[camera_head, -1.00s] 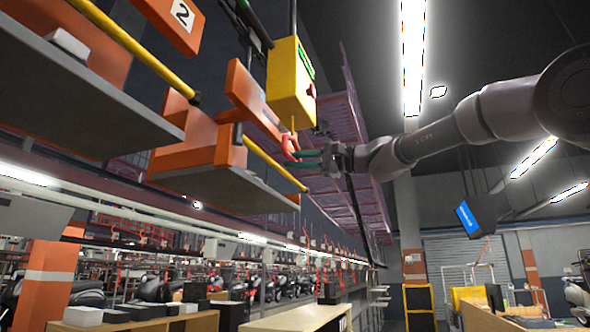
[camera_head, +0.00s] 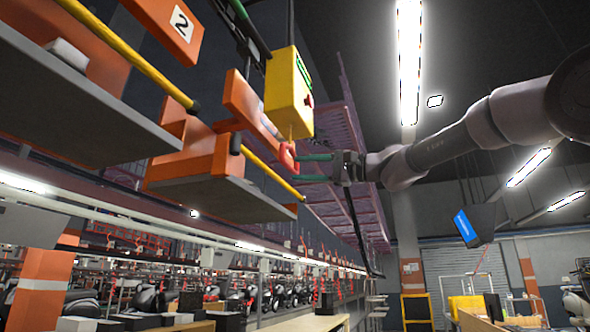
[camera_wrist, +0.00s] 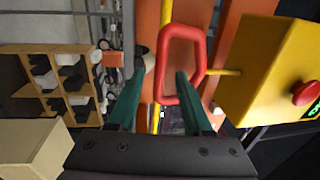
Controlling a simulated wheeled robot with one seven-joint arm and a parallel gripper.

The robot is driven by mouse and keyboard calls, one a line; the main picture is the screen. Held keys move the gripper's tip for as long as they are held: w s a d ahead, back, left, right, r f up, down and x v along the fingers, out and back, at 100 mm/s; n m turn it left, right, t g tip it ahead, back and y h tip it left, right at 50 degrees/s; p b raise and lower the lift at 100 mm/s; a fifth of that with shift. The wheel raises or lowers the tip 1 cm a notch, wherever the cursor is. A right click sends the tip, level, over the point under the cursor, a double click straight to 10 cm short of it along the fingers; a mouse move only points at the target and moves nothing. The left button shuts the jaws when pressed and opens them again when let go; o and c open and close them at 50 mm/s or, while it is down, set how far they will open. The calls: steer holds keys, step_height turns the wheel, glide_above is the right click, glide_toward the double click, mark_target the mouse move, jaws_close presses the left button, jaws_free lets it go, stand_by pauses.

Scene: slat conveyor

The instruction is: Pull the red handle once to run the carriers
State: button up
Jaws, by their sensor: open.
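The red handle (camera_head: 287,158) is a loop hanging beneath a yellow control box (camera_head: 291,95). In the wrist view the red handle (camera_wrist: 181,62) stands just ahead of the green fingertips, and the yellow box (camera_wrist: 268,80) with a red button lies to the right. My gripper (camera_head: 306,168) is open, with its two green fingers one above the other and their tips close to the handle. Whether a fingertip touches the loop I cannot tell.
An orange carrier with a grey shelf (camera_head: 225,194) hangs left of the handle, and another carrier marked 2 (camera_head: 181,22) is nearer. A yellow rail (camera_head: 272,173) runs behind the handle. Shelving with bins (camera_wrist: 62,85) shows at left in the wrist view.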

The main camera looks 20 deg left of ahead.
steer(key=shift+s+d+f, duration=0.1)
steer(key=shift+d+f, duration=0.05)
steer(key=shift+d, duration=0.8)
steer(key=shift+s+d+f, duration=0.1)
steer(key=shift+d+f, duration=0.05)
steer(key=shift+d, duration=0.75)
steer(key=shift+d+f, duration=0.15)
steer(key=shift+d, duration=0.8)
stand_by(5.2)
